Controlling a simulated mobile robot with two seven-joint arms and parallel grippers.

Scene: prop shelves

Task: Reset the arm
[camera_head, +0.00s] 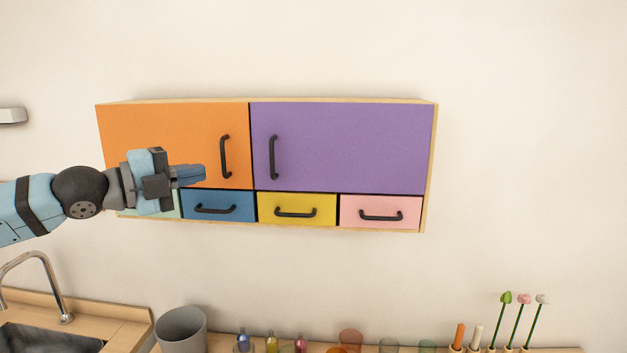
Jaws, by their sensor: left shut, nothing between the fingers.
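My left arm comes in from the left, and its gripper (196,174) is shut and empty. The gripper appears in front of the lower part of the orange door (170,130) of the wall cabinet, left of that door's black handle. I cannot tell whether it touches the cabinet. The arm hides much of a pale green drawer (170,212) at the cabinet's lower left. My right gripper is out of view.
The cabinet has a purple door (350,148) and blue (218,200), yellow (297,205) and pink drawers (380,207), all closed. Below stand a sink (45,338) with a faucet (45,270), a grey bin (181,328), small bottles, cups and flowers (515,325). The wall right of the cabinet is bare.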

